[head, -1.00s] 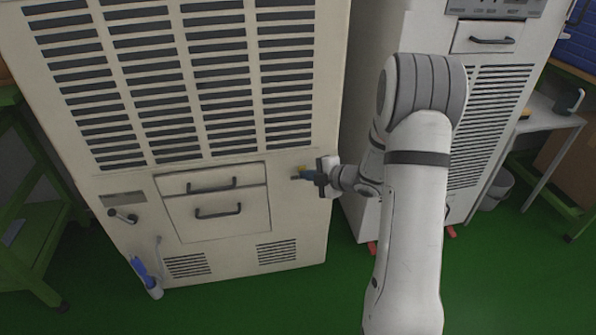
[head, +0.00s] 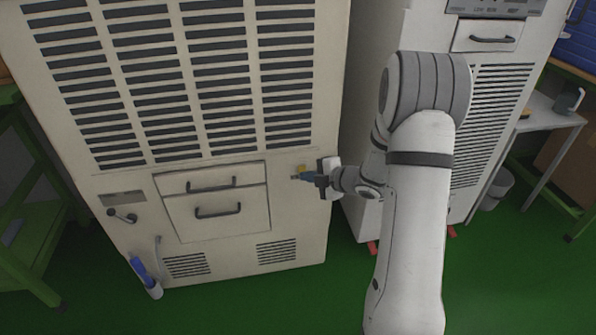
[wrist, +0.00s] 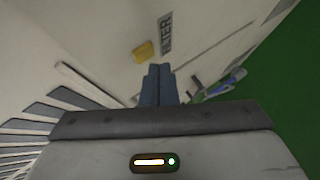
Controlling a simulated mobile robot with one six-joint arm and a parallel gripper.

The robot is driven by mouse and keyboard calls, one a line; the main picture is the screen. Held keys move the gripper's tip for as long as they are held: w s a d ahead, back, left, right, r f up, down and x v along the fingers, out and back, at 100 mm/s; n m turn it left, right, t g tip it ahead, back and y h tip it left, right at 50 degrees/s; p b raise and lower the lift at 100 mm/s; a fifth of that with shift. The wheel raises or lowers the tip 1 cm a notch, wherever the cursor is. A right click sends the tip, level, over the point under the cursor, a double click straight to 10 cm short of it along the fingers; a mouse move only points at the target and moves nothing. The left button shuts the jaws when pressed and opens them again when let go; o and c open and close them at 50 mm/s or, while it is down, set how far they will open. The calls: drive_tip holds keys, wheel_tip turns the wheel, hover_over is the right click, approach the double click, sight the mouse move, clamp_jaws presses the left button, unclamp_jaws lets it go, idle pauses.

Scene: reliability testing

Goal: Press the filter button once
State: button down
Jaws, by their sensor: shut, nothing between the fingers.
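The filter button is a small yellow button (wrist: 144,51) on the cream cabinet front, beside a grey label (wrist: 166,33) whose visible letters end in "TER" in the wrist view. In the head view the yellow button (head: 300,169) shows just above my gripper (head: 296,177). My gripper also shows in the wrist view (wrist: 159,68), with its two blue fingers shut together and nothing between them. The fingertips are close to the panel, just beside and below the button in that view. I cannot tell whether they touch the panel.
The cream cabinet (head: 110,220) has vent slots above, a drawer and door with dark handles (head: 218,210), and a crank handle (head: 122,215). A blue and white bottle-like object (head: 147,277) is at its lower left. A second cabinet (head: 400,25) stands close on the right.

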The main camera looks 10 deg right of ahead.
drive_tip(key=shift+s, duration=0.1)
drive_tip(key=s+b, duration=0.1)
drive_tip(key=s, duration=0.4)
idle(0.5)
idle(0.6)
drive_tip(key=s+d+r+m+g+h+p, duration=0.1)
drive_tip(key=s+d+r+m+h+p, duration=0.35)
drive_tip(key=r, duration=0.75)
drive_tip(key=s+d+r+m+h+p, duration=0.1)
drive_tip(key=r+m+h+p, duration=0.4)
drive_tip(key=r+m+p, duration=0.45)
drive_tip(key=s+a+r+m+g+p, duration=0.3)
drive_tip(key=s+r, duration=0.4)
drive_tip(key=s, duration=0.3)
drive_tip(key=s+a+r+m+g+y+p, duration=0.1)
drive_tip(key=s+a+r+m+g+p, duration=0.2)
drive_tip(key=s+r+p, duration=0.4)
drive_tip(key=s+a+r+m, duration=0.1)
drive_tip(key=s+m, duration=0.1)
drive_tip(key=s, duration=0.1)
drive_tip(key=shift+s+a+r+p, duration=0.3)
drive_tip(key=shift+p, duration=0.1)
